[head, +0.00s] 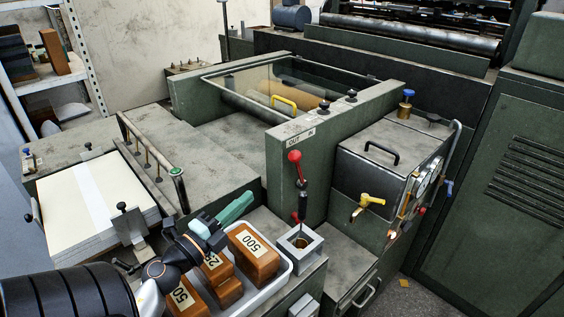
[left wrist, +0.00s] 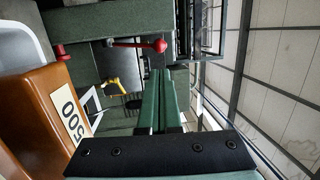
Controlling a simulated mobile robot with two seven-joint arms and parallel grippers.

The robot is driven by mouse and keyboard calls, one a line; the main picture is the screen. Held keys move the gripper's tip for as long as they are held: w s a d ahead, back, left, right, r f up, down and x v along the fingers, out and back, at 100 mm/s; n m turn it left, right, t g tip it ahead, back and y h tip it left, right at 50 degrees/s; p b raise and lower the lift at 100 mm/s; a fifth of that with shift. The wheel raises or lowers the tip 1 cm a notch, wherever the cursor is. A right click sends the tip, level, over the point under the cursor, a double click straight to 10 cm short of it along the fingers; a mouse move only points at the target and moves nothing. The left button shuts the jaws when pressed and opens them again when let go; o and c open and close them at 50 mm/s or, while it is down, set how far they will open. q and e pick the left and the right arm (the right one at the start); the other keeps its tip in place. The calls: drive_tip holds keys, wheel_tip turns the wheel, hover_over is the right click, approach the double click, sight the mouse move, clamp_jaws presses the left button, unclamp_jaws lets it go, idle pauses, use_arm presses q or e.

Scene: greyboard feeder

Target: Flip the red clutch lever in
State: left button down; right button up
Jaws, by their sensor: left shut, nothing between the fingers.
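The red clutch lever (head: 300,184) stands at the end of the green side wall, with a red ball knob on top and a dark rod. The knob is just below the OUT end of an OUT/IN label (head: 301,138). The lever also shows in the left wrist view (left wrist: 138,43), ahead of the fingertips. My left gripper (head: 248,198) has green fingers, shut and empty. It is over the weight tray, left of and lower than the knob in the head view, apart from the lever. The fingers show in the left wrist view (left wrist: 160,74). My right gripper is out of view.
A white tray (head: 287,271) holds brown weights, one marked 500 (head: 254,252), close under my left gripper. A grey square holder (head: 299,245) stands below the lever. A paper stack (head: 72,212) is at the left. A dark box with yellow tap (head: 372,200) is right of the lever.

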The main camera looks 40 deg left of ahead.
use_arm(q)
drive_tip(key=shift+d, duration=0.1)
drive_tip(key=p, duration=0.3)
approach(290, 159)
drive_tip(key=w, duration=0.2)
drive_tip(key=w+r, duration=0.1)
drive_tip(key=w, duration=0.2)
drive_tip(key=shift+w, duration=0.85)
drive_tip(key=shift+a+r, duration=0.1)
drive_tip(key=shift+a, duration=0.1)
